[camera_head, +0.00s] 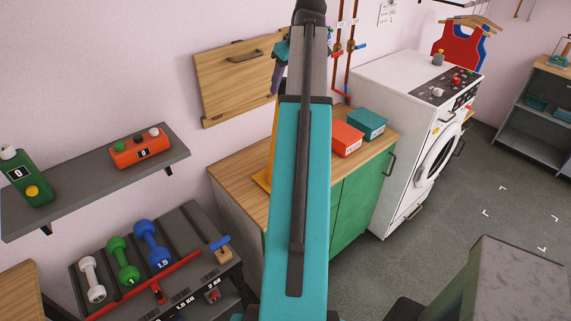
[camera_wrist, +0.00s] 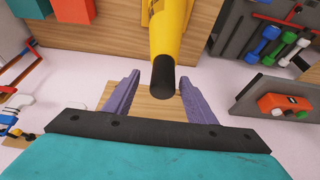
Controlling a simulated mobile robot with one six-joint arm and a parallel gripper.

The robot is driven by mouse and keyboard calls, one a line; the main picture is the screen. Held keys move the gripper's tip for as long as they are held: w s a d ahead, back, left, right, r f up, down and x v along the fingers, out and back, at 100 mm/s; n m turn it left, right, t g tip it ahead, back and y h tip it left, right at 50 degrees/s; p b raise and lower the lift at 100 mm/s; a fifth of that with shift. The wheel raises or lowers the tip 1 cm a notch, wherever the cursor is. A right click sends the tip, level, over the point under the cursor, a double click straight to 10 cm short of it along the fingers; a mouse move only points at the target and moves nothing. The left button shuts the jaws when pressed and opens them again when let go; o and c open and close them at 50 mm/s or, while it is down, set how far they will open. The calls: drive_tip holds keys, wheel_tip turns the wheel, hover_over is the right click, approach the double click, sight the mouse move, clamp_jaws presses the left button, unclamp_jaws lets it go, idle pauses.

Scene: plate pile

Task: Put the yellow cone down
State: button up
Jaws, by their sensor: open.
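The yellow cone (camera_wrist: 170,35) has a black tip (camera_wrist: 163,78). In the wrist view it comes in from the top edge, its tip toward me. In the head view a yellow strip (camera_head: 275,132) and a yellow base edge (camera_head: 262,180) show beside my arm on the wooden counter (camera_head: 235,182); my arm hides the rest. It appears to stand upright there. My gripper (camera_wrist: 159,76) is open, its purple fingers spread, with the tip showing near the gap between them. Neither finger visibly touches the cone. In the head view my arm largely hides my gripper, with one purple finger (camera_head: 278,78) showing.
A red box (camera_head: 346,140) and a teal box (camera_head: 367,124) stand on the counter's right. A wooden wall board (camera_head: 225,85) with a handle is behind my gripper. A white washing machine (camera_head: 405,110) stands at right; a dumbbell rack (camera_head: 190,225) at left.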

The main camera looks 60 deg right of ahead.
drive_tip(key=shift+f, duration=0.1)
drive_tip(key=shift+a+p+x, duration=0.15)
drive_tip(key=shift+p+x, duration=0.5)
drive_tip(key=shift+x, duration=0.05)
drive_tip(key=shift+a+p+x, duration=0.1)
drive_tip(key=shift+p+x, duration=0.9)
drive_tip(key=shift+x, duration=0.85)
drive_tip(key=shift+s, duration=0.2)
clamp_jaws()
